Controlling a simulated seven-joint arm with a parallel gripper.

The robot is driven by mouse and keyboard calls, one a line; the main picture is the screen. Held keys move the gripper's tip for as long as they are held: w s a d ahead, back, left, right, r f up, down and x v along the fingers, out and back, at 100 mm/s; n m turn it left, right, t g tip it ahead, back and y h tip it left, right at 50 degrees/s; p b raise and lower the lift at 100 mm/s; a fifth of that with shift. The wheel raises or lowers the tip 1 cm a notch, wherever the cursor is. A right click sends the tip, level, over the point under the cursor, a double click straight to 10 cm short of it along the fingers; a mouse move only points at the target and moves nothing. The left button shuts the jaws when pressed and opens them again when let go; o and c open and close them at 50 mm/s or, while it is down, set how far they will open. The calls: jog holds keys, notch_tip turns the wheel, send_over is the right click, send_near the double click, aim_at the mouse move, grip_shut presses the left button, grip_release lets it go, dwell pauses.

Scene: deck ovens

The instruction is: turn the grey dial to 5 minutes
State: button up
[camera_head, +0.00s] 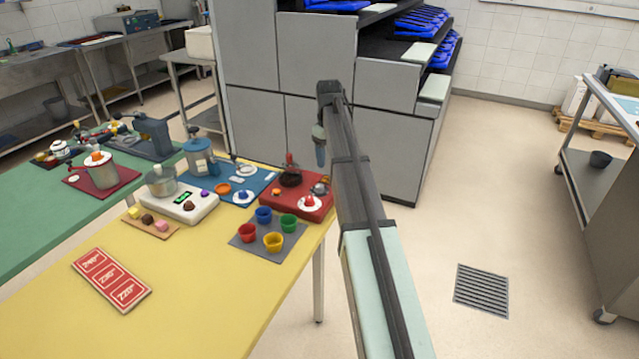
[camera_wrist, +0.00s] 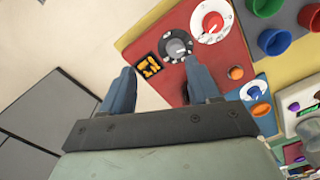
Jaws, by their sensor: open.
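The grey dial (camera_wrist: 177,48) sits on the red board (camera_wrist: 208,62), seen in the wrist view just beyond and between my fingertips. It has a dark ring with pale marks around it, too small to read. Beside it is a small black display (camera_wrist: 149,66) with orange digits that I cannot read surely. My gripper (camera_wrist: 160,82) is open and empty, its two blue fingers apart and not visibly touching the dial. In the head view, my gripper (camera_head: 320,155) hangs near the back right of the red board (camera_head: 278,205), fingers pointing down.
On the same board are a red knob on a white disc (camera_wrist: 212,22) and an orange button (camera_wrist: 236,73). A blue board (camera_head: 250,189) and a grey mat with coloured cups (camera_head: 247,232) lie close by. The yellow table's right edge (camera_head: 297,262) borders open floor.

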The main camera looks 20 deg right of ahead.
aim_at(319, 186)
notch_tip(319, 186, up, 4)
jog(key=a, duration=0.3)
jog(key=shift+n, duration=0.5)
jog(key=f, duration=1.4)
jog(key=shift+w, duration=0.4)
jog(key=c, duration=1)
